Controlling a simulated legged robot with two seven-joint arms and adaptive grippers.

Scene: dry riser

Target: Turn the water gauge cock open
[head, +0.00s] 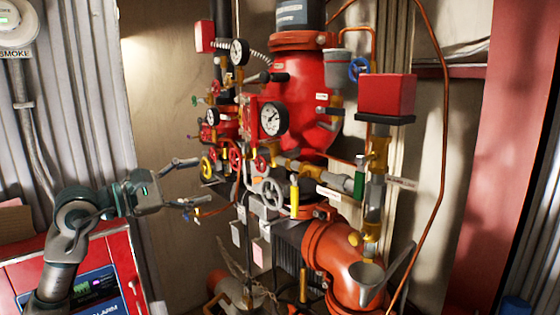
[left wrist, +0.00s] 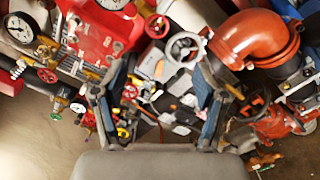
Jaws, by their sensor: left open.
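My left gripper (head: 196,183) is open and empty in the head view, left of the red riser assembly, with a gap between its fingers and the valves. In the left wrist view its two fingers (left wrist: 160,80) stand apart with nothing held between them. A large round white-faced gauge (head: 274,118) sits on a red box at the middle of the assembly. A second gauge (head: 239,52) is above it, and a smaller one (head: 211,116) is to the left. Small cocks and handwheels crowd around them. I cannot tell which fitting is the water gauge cock.
A grey handwheel (head: 268,193), a red handwheel (head: 236,159) and a yellow handwheel (head: 207,167) lie right of my gripper. An orange elbow pipe (head: 340,258) and a grey funnel (head: 368,280) are lower right. A red alarm cabinet (head: 112,262) stands lower left.

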